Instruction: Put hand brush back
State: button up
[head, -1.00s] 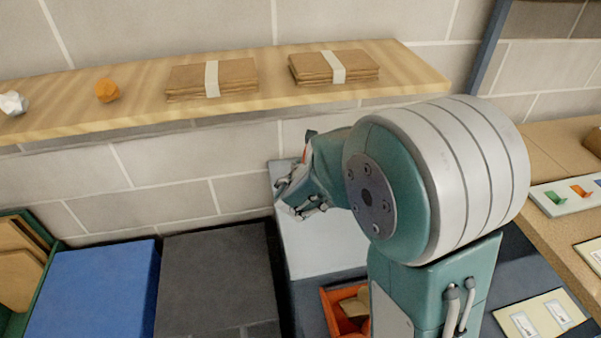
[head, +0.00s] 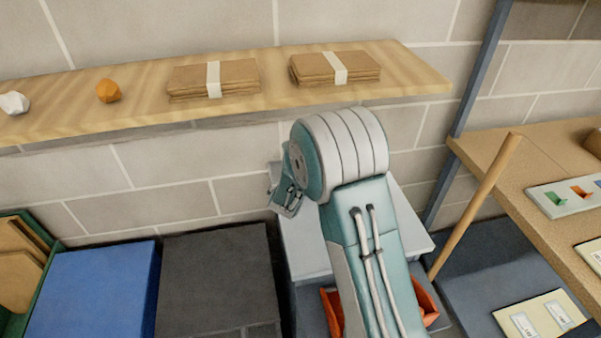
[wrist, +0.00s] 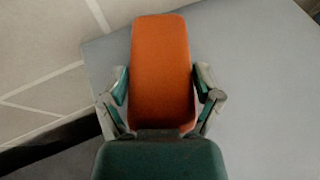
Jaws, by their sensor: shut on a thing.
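My gripper (wrist: 163,88) is shut on an orange, block-like piece that I take to be the hand brush (wrist: 160,50). One finger presses on each side of it, and its far end sticks out beyond the fingertips. No bristles show. A pale grey surface (wrist: 255,70) lies beyond and below it in the wrist view. In the head view my gripper (head: 284,198) is small, left of my arm and over the back left edge of the pale grey top (head: 303,258). The brush is hidden there.
A wooden wall shelf (head: 135,115) above holds paper bundles (head: 215,78) and crumpled balls. Blue (head: 95,290) and dark grey (head: 215,275) boxes stand left. An orange bin (head: 333,315) is partly behind my arm. A wooden pole (head: 475,205) leans on the right-hand bench (head: 540,215).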

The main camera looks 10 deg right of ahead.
jog(key=shift+f, duration=0.1)
jog(key=o, duration=1)
jog(key=shift+o, duration=0.2)
